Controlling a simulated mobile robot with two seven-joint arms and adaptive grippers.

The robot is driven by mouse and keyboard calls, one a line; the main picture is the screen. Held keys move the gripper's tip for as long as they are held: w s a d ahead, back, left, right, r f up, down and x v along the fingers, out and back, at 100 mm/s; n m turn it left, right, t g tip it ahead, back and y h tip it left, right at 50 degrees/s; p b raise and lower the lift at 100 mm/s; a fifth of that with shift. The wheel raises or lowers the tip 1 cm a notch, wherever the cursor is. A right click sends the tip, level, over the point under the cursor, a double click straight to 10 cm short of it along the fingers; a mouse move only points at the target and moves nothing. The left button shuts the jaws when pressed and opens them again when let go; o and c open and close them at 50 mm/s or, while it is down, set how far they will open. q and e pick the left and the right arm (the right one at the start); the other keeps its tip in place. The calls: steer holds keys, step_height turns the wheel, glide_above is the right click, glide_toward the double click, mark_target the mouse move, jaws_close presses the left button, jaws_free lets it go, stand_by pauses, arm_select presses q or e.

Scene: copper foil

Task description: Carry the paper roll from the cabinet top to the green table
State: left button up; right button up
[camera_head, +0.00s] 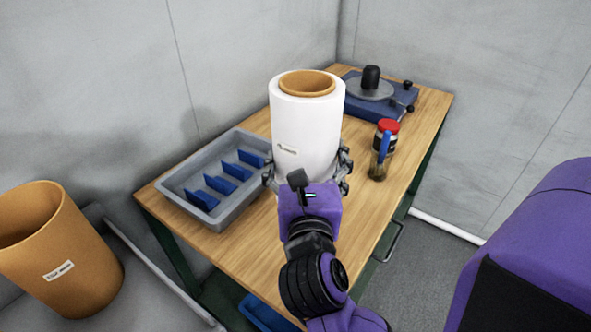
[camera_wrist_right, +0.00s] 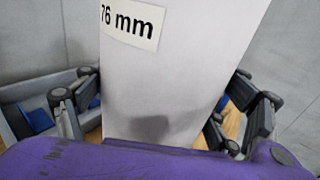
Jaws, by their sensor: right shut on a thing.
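The paper roll (camera_head: 306,125) is a white upright cylinder with a brown core and a small label. In the right wrist view the white roll (camera_wrist_right: 175,85) fills the middle, and its label reads "76 mm". My right gripper (camera_head: 308,172) is shut on it, with fingers on both sides low on the roll. The green table (camera_head: 262,258) has a wooden top and dark green legs. The roll stands over the middle of this top; its bottom is hidden behind my gripper, so I cannot tell whether it touches. My left gripper is not in view.
A grey tray (camera_head: 213,221) with blue dividers lies left of the roll. A blue device (camera_head: 405,97) with a round plate is at the back, and a red-lidded jar (camera_head: 388,127) stands right. A brown tube (camera_head: 62,262) stands at lower left. The front tabletop is bare.

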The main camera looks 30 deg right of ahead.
steer(key=w+d+f+b, duration=0.1)
steer(key=w+d+f, duration=0.5)
steer(key=f, duration=0.5)
steer(key=shift+w+d, duration=0.25)
steer(key=shift+d, duration=0.35)
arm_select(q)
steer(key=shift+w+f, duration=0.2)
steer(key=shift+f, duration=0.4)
arm_select(e)
steer(key=o, duration=2)
steer(key=shift+f, duration=0.15)
